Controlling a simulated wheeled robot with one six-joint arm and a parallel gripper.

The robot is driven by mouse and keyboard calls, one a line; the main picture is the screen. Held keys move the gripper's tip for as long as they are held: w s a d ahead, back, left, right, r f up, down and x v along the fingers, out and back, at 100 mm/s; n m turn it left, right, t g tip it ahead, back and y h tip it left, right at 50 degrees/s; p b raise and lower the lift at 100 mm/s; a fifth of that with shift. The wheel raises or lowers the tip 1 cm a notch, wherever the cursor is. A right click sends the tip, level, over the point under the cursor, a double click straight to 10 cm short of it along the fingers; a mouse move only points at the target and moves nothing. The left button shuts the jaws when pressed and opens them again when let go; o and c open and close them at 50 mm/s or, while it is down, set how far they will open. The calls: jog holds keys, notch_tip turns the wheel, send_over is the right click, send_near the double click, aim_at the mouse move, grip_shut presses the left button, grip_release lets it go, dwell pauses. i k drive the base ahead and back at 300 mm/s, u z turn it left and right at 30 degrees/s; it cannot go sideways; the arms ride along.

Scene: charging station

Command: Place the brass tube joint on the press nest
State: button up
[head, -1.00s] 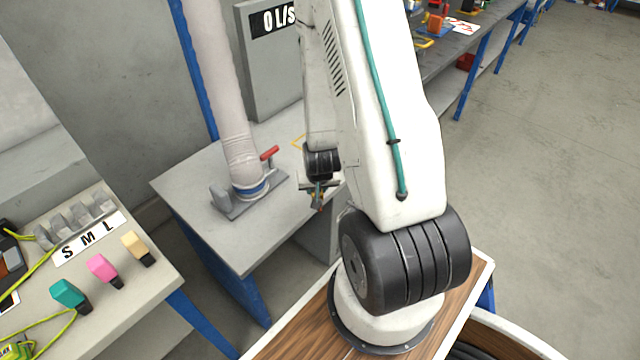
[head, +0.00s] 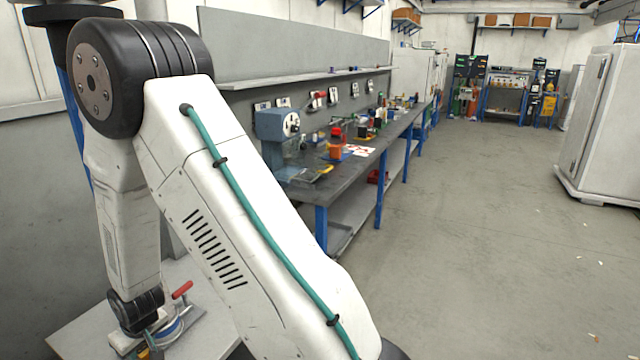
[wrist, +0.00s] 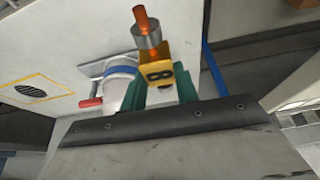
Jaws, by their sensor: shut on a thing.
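My gripper (wrist: 161,84) has teal fingers in the wrist view and is shut on the brass tube joint (wrist: 157,56). The joint shows a yellow block between the fingers, a grey collar and a copper-orange tube end pointing away. In the head view my gripper (head: 148,346) is low at the left, small and cut by the bottom edge, above the grey table. A blue-grey machine (head: 272,125) with a round white face stands at the near end of the long bench, far from my gripper; it may be the press. I cannot make out the nest.
The grey table (head: 85,335) carries a hose base with a red handle (head: 182,289), close to my gripper. The long dark bench (head: 345,170) holds several tools and coloured items. A white cabinet (head: 605,125) stands at the right.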

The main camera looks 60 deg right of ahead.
aim_at(309, 173)
jog(key=k, duration=0.65)
jog(key=z, duration=2.6)
jog(key=i, duration=1.9)
jog(key=u, duration=2.55)
